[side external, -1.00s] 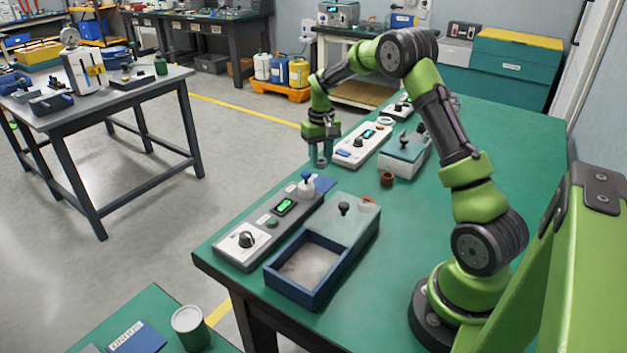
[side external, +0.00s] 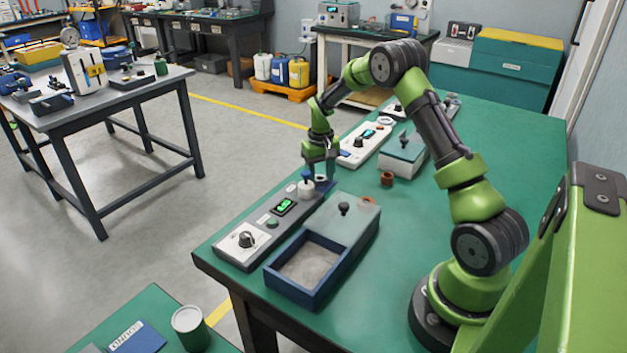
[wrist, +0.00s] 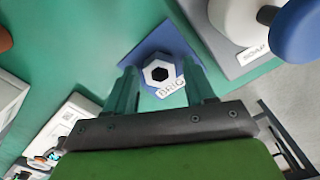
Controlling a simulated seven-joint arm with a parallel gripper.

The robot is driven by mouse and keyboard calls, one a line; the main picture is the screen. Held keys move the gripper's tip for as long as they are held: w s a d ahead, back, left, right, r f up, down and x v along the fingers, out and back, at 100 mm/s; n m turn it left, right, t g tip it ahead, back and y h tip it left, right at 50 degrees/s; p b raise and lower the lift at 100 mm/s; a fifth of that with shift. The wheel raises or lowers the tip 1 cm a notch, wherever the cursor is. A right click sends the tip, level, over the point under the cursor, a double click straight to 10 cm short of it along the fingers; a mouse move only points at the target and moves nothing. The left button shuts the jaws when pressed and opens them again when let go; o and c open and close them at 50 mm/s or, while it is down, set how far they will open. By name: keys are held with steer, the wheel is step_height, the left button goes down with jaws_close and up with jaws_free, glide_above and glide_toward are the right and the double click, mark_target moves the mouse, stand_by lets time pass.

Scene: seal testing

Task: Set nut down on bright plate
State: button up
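The nut (wrist: 158,73) is a pale hexagonal ring with a dark hole. In the wrist view it appears to lie on the blue plate (wrist: 152,45), whose label is partly hidden and reads "BRIG". In the side view the plate (side external: 326,185) is at the far end of the grey tester, with the nut (side external: 320,179) small and partly hidden by my fingers. My gripper (wrist: 160,78) has one finger on each side of the nut, with gaps visible, so it looks open. In the side view my gripper (side external: 319,174) points down just over the plate.
A blue-edged box (side external: 320,270) is nearer. A white tester (side external: 365,143), a lidded box (side external: 403,155) and a brown ring (side external: 387,178) are behind.

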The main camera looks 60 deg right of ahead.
steer(key=shift+r, duration=0.1)
step_height(320, 180, up, 12)
steer(key=s+a+r+t, duration=0.2)
steer(key=s+a+r, duration=0.1)
steer(key=a+r, duration=0.55)
steer(key=s+a+r+t, duration=0.1)
steer(key=s+a, duration=0.4)
steer(key=s, duration=0.1)
steer(key=s+a+r+n+t+y, duration=0.1)
steer(key=s+a+t, duration=0.1)
steer(key=s+a, duration=0.4)
steer(key=s+a+r+n+t+y, duration=0.1)
steer(key=s+a+t, duration=0.1)
steer(key=s+a, duration=0.4)
steer(key=shift+a, duration=0.2)
